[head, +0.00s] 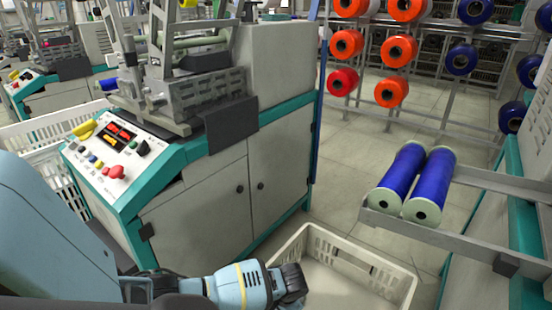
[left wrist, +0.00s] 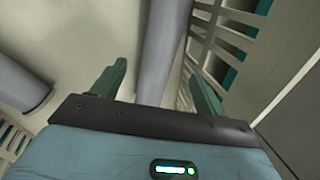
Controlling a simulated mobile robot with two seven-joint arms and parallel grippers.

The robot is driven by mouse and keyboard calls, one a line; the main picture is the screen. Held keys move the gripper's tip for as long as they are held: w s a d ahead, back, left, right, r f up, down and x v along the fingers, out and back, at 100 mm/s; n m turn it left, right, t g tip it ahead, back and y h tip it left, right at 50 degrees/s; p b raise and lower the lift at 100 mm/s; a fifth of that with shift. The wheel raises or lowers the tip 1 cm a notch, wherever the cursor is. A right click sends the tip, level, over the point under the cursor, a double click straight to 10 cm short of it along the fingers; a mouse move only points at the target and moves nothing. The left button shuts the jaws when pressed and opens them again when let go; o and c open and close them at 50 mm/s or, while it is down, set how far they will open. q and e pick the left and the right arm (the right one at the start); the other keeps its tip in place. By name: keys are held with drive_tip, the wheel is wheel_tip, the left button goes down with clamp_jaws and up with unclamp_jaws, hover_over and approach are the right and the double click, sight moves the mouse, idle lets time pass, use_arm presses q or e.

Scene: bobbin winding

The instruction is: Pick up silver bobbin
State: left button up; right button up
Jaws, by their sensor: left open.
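A smooth grey cylinder (left wrist: 164,40), which looks like the silver bobbin, shows in the left wrist view. It runs between the two green fingers of my left gripper (left wrist: 156,78). The fingers are open, with a gap on each side of the cylinder; its near end is hidden behind the gripper body. A second grey cylinder (left wrist: 18,88) with a dark end lies to the left. In the head view my left wrist (head: 240,286) is low, beside the white crate's near left corner; its fingertips and the grey cylinders are hidden there. My right gripper is out of view.
The slotted white crate (head: 385,268) stands on the floor; its visible inside looks empty. Its slotted wall is close to the right finger. The winding machine (head: 195,200) stands behind my left arm. Two blue bobbins (head: 398,180) lie on rails at right. A rack holds red bobbins (head: 398,50).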

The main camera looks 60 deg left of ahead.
use_arm(q)
drive_tip(key=shift+a+f, duration=0.15)
drive_tip(key=shift+f, duration=0.4)
drive_tip(key=b+x, duration=0.3)
drive_tip(key=x, duration=0.1)
drive_tip(key=shift+s+f, duration=0.1)
drive_tip(key=shift+f, duration=0.15)
drive_tip(key=shift+a+f+b, duration=0.1)
drive_tip(key=shift+f+b, duration=0.25)
drive_tip(key=shift+b, duration=0.1)
drive_tip(key=shift+r, duration=0.1)
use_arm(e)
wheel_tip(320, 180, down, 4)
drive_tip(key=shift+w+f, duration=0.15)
use_arm(q)
drive_tip(key=c, duration=1.3)
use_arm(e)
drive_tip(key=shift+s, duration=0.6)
use_arm(q)
drive_tip(key=shift+r, duration=0.1)
